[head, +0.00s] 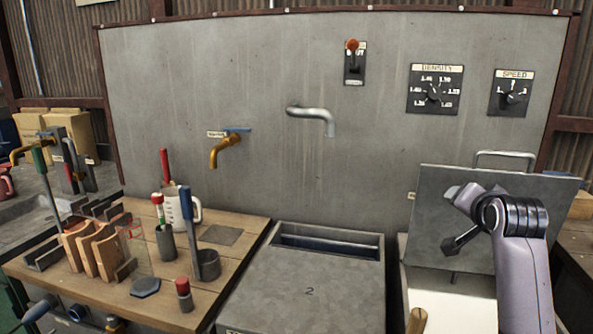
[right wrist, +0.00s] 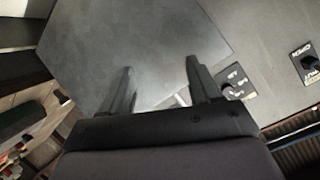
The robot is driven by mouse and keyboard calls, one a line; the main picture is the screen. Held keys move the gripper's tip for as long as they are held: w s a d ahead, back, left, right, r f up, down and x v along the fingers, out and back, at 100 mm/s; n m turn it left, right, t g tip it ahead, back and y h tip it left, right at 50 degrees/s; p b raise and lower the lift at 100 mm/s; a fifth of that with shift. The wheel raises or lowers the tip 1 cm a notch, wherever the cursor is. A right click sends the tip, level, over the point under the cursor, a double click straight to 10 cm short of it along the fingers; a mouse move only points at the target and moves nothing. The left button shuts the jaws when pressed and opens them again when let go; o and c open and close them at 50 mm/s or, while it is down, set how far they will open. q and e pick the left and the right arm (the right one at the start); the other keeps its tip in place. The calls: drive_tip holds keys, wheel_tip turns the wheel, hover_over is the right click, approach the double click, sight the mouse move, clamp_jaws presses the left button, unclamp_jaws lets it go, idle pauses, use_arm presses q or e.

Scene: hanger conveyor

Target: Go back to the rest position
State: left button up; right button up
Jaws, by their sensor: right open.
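My right gripper (head: 458,242) is raised at the right in the head view, in front of a tilted grey metal lid (head: 435,195). In the right wrist view its two dark fingers (right wrist: 160,80) are apart with nothing between them. The lid's flat face fills the view beyond the fingers; whether they touch it cannot be told. My left gripper is not in view.
The lid, with a bar handle (head: 505,154), stands up over a white-walled bin (head: 450,305). A grey tank (head: 300,290) marked 2 is beside it. A wooden table (head: 225,255) with tools is at left. The wall carries a density dial (head: 435,90) and speed dial (head: 511,92).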

drive_tip(key=s+a+f+n+g, duration=0.1)
drive_tip(key=s+f+n, duration=0.1)
drive_tip(key=s+f, duration=0.3)
drive_tip(key=s+a+f+n+g+y, duration=0.1)
drive_tip(key=s+a+f+g, duration=0.1)
drive_tip(key=s+f, duration=0.3)
drive_tip(key=s+a+f+n+g, duration=0.1)
drive_tip(key=s+f+n, duration=0.1)
drive_tip(key=s+f, duration=0.4)
drive_tip(key=shift+a+f+n+g, duration=0.15)
drive_tip(key=shift+f, duration=1.15)
drive_tip(key=shift+a+f+n+g, duration=0.1)
drive_tip(key=shift+f+n+g, duration=0.05)
drive_tip(key=shift+f, duration=1.1)
drive_tip(key=s+a+f+n+g+y, duration=0.1)
drive_tip(key=s+a+f+n+g, duration=0.15)
drive_tip(key=s, duration=0.55)
drive_tip(key=s+a+f+n+g+y, duration=0.1)
drive_tip(key=s+a+f, duration=0.15)
drive_tip(key=s, duration=0.65)
drive_tip(key=s+a+f+n+g, duration=0.1)
drive_tip(key=s+f+n+g, duration=0.15)
drive_tip(key=s, duration=0.55)
drive_tip(key=w+a+f+t+y, duration=0.2)
drive_tip(key=w+f+t, duration=0.4)
drive_tip(key=f, duration=0.4)
drive_tip(key=shift+w+a+t, duration=0.35)
drive_tip(key=shift+a+t, duration=0.1)
drive_tip(key=shift+t, duration=0.35)
